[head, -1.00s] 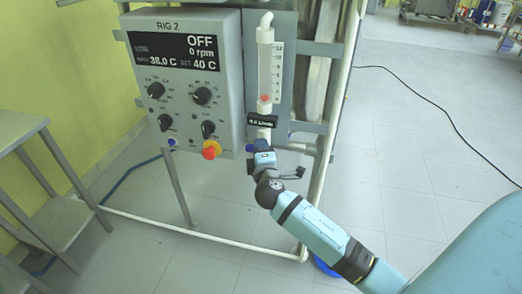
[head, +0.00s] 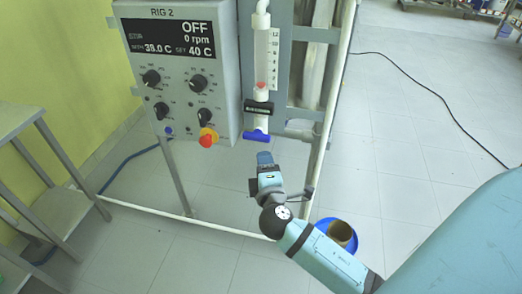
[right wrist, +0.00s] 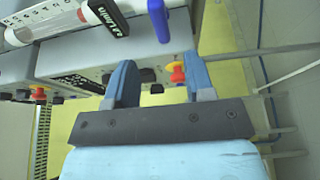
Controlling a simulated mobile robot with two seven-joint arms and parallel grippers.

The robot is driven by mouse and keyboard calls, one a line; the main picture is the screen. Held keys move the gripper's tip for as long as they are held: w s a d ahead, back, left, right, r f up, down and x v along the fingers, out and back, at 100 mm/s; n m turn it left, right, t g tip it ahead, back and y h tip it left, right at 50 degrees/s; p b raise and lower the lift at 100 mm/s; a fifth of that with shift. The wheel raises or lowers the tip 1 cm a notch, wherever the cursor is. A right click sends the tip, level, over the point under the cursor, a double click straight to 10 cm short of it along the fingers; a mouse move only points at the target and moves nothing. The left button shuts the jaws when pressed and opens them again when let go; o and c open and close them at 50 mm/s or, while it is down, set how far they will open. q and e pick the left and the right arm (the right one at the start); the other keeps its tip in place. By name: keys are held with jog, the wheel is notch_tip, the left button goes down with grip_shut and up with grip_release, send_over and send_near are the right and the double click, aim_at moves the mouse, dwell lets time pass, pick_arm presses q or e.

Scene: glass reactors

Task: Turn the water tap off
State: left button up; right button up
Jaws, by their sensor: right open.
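The water tap's blue handle (head: 256,135) lies crosswise, roughly level, at the lower end of the white pipe under the flow meter (head: 262,60). The meter's red float sits at the bottom of its clear tube. In the right wrist view the blue handle (right wrist: 158,18) shows at the top, beyond the fingers. My right gripper (head: 264,158) is open and empty, a little below the handle and apart from it. In the right wrist view its two blue fingers (right wrist: 160,80) stand apart with nothing between them. My left gripper is not in view.
The RIG 2 control box (head: 180,75), showing OFF and 0 rpm, is left of the tap, with a red-yellow emergency button (head: 207,138) near it. A white frame post (head: 335,90) stands to the right. A blue bucket (head: 350,250) stands on the floor.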

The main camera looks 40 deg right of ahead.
jog(key=shift+v, duration=1.25)
